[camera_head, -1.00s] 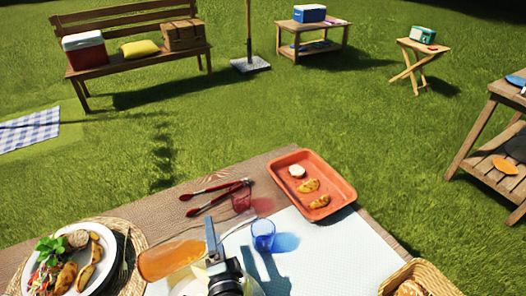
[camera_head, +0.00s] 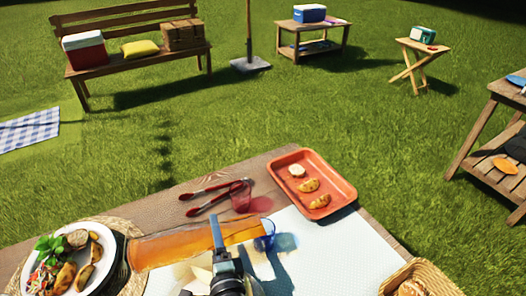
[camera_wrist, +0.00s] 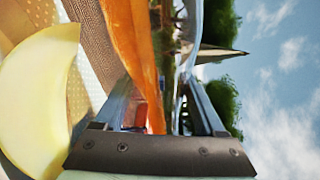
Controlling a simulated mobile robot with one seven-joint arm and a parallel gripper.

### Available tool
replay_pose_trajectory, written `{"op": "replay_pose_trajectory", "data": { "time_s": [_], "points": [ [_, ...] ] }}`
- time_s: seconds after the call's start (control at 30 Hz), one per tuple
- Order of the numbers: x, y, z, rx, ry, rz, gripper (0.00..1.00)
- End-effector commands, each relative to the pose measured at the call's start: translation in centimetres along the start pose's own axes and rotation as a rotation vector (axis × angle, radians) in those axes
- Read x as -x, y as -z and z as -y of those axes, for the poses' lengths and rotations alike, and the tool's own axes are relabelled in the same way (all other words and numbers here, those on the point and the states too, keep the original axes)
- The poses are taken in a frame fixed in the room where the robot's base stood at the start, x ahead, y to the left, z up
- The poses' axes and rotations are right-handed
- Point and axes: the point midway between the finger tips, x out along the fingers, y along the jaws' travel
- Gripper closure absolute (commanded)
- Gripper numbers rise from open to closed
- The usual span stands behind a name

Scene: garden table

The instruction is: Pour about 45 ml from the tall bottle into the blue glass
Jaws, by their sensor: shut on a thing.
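The tall bottle (camera_head: 175,246) holds orange liquid and lies tipped nearly level, base left and mouth right. The orange reaches along its neck. My gripper (camera_head: 217,234) is shut on the bottle. The blue glass (camera_head: 268,240) stands upright on the light cloth, and the bottle's mouth overlaps its upper left rim in the head view. I cannot tell whether liquid is falling or how much is in the glass. In the wrist view the bottle (camera_wrist: 130,40) runs between the fingers of my gripper (camera_wrist: 158,100).
A red glass (camera_head: 241,198) and red tongs (camera_head: 208,190) lie behind the bottle. An orange tray (camera_head: 335,208) with food sits behind right. A plate of food (camera_head: 97,277) is at left, a bread basket (camera_head: 432,270) at front right. The cloth (camera_head: 335,255) right of the glass is clear.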

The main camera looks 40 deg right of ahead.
Motion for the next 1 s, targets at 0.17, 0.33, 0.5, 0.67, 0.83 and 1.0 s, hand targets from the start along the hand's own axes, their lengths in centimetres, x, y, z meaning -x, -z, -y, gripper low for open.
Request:
{"op": "replay_pose_trajectory", "data": {
  "time_s": [0.17, 0.33, 0.5, 0.67, 0.83, 1.0],
  "points": [
    [-0.1, -0.03, 0.45, -0.031, 0.008, 0.0, 1.0],
    [-0.11, 0.0, 0.52, -0.049, 0.008, 0.001, 1.0],
    [-0.13, -0.03, 0.62, -0.067, 0.009, 0.002, 1.0],
    [-0.14, -0.03, 0.68, -0.079, 0.009, 0.002, 1.0],
    [-0.14, -0.02, 0.72, -0.09, 0.009, 0.003, 1.0],
    [-0.13, -0.02, 0.78, -0.102, 0.009, 0.004, 1.0]
  ]
}}
